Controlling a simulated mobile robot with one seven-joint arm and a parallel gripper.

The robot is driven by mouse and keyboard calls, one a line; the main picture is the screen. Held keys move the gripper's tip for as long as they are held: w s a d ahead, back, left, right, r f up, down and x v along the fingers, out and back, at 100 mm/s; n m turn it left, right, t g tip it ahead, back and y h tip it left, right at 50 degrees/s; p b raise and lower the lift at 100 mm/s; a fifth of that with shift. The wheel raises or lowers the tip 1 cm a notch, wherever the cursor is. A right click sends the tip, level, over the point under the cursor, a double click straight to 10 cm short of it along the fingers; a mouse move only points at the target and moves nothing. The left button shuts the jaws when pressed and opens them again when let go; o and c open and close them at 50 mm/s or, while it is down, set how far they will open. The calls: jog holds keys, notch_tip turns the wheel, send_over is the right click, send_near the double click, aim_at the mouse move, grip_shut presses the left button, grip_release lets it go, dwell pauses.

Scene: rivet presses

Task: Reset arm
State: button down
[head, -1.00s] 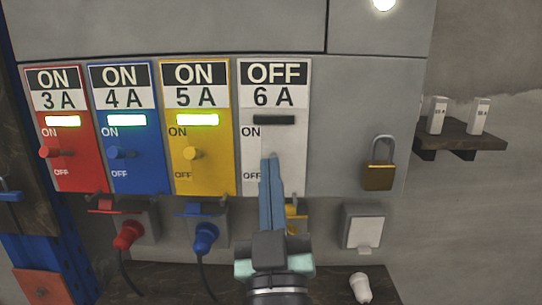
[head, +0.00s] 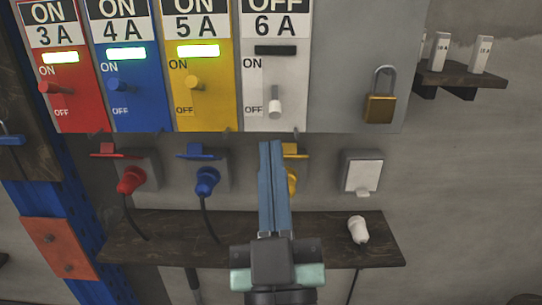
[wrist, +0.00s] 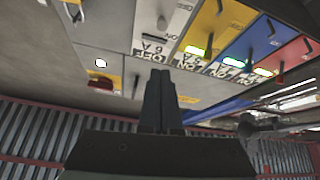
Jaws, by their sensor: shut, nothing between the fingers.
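My gripper (head: 271,148) is shut and empty, its blue fingers pointing up in front of the wall below the white 6A switch panel (head: 285,80). That panel reads OFF, its indicator is dark, and its white knob (head: 275,103) is down by the OFF label. In the wrist view my gripper (wrist: 161,75) also shows with its fingers together. The red 3A panel (head: 63,95), blue 4A panel (head: 139,90) and yellow 5A panel (head: 208,85) read ON with lit green indicators. The fingers partly hide the yellow plug (head: 291,182) and its socket.
A red plug (head: 130,181) and a blue plug (head: 206,181) sit in sockets. A white plug (head: 358,229) lies on the dark shelf (head: 180,245) under a closed white socket (head: 361,173). A padlock (head: 380,105) hangs at right. A small shelf (head: 460,78) is further right.

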jog(key=s+r+m+t+h+p, duration=0.1)
jog(key=s+r+p, duration=0.2)
jog(key=r+p, duration=0.6)
jog(key=s+r+m+t+p, duration=0.2)
jog(key=r+p, duration=0.8)
jog(key=r, duration=1.9)
jog(key=shift+s+r+h, duration=0.4)
jog(key=shift+s, duration=0.05)
